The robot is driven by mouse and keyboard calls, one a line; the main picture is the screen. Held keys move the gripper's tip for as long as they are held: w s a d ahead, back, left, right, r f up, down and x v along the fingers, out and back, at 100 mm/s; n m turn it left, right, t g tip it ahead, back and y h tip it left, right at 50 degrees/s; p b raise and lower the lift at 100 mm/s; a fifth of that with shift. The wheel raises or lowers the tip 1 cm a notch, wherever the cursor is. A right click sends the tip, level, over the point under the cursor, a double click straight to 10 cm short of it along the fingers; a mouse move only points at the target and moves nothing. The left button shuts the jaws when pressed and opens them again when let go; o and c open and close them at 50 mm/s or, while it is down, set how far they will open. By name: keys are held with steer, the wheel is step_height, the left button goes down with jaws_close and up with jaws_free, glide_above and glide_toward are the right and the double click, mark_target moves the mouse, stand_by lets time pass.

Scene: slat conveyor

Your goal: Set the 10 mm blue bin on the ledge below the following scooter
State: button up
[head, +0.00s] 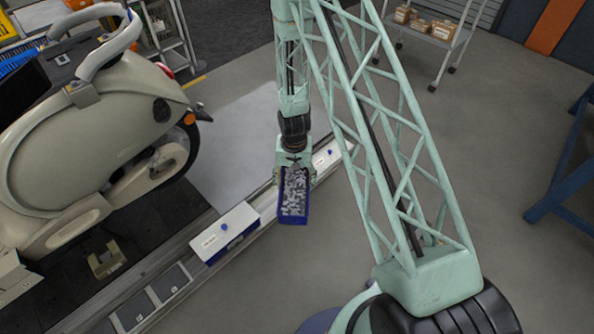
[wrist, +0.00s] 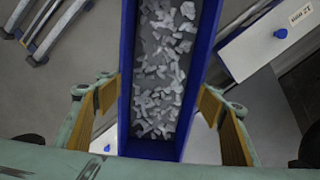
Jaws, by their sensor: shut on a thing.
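The blue bin (head: 305,221) is an open, long box filled with small grey pieces. My gripper (head: 294,166) is shut on it and holds it up, apart from the floor. In the wrist view the bin (wrist: 126,75) runs down the middle, with fingers of my gripper (wrist: 160,110) against its two long sides. Its size label is not seen. The ledge (head: 168,282) runs diagonally along the conveyor's near side. A beige scooter (head: 95,130) stands on the conveyor at left. I cannot tell whether it is the following one.
A white-lidded blue bin (head: 225,233) stands on the ledge, left of the held bin. Another white-lidded bin (head: 328,154) stands farther along, partly hidden by my arm. A wheeled shelf (head: 430,33) with cartons is at the back. Blue trestle legs (head: 560,190) stand at right.

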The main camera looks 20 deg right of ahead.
mark_target(290, 192)
step_height(290, 192, up, 7)
steer(key=a+n, duration=0.1)
steer(key=n, duration=0.3)
steer(key=shift+a, duration=0.35)
steer(key=shift+s+a, duration=0.2)
steer(key=shift+a, duration=0.05)
